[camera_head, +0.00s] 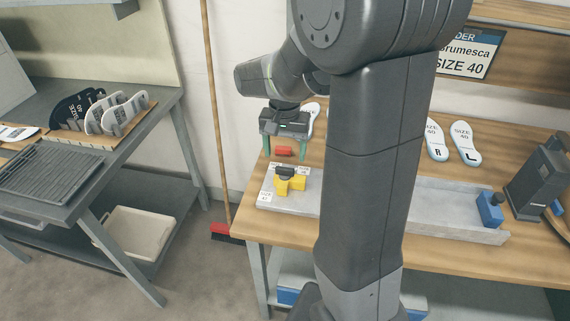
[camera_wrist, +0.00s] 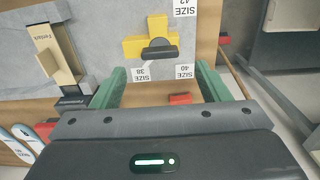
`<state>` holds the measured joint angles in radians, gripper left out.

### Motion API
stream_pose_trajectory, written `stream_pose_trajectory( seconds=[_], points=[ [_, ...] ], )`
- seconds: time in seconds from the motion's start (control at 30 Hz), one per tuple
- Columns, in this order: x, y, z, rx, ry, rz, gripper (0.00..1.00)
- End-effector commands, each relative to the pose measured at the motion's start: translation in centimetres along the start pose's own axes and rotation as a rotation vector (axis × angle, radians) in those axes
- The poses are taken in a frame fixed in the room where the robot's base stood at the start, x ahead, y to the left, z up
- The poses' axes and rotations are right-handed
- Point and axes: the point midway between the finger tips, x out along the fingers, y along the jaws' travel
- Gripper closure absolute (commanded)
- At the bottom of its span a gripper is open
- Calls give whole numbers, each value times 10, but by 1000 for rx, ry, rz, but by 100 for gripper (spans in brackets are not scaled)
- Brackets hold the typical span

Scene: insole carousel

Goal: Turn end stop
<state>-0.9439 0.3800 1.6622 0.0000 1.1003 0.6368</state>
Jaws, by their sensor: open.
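The yellow end stop (camera_head: 291,184) with a dark knob sits on a grey fixture plate (camera_head: 304,203) at the table's left end. In the wrist view the end stop (camera_wrist: 157,27) has its dark knob (camera_wrist: 160,52) toward my gripper. White size labels lie around it: 38 (camera_wrist: 146,71), 40 (camera_wrist: 185,72) and 42 (camera_wrist: 185,8). My gripper (camera_head: 286,151) points down behind the end stop; its green fingers are open with nothing held. In the wrist view the fingertips (camera_wrist: 162,73) are apart, short of the knob and not visibly touching it.
A red block (camera_head: 284,151) lies behind the plate. A long grey channel with a blue block (camera_head: 490,208) runs right. A dark device (camera_head: 538,184) stands at the table's right. Insoles (camera_head: 465,143) lie at the back. A broom (camera_head: 222,229) stands between the table and the left bench.

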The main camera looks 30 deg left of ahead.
Motion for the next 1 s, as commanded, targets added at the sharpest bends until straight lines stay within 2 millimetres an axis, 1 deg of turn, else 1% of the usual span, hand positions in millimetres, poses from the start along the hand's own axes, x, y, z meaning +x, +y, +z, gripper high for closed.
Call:
stream_pose_trajectory(
  seconds=[0.03,0.1,0.2,0.3,0.47,0.7,0.77,0.8,0.87,0.93,1.0],
  points=[
    [11,0,0,0,-4,3,31],
    [25,1,1,0,-4,3,31],
    [39,0,0,0,-2,2,31],
    [49,0,0,0,-1,1,31],
    [56,0,0,0,1,-1,31],
    [57,0,0,0,1,-1,31],
    [57,0,0,0,1,-1,41],
    [57,0,0,0,1,-1,49],
    [57,0,0,0,1,-1,60],
    [57,0,0,0,1,-1,74],
    [57,0,0,0,1,-1,76]
  ],
)
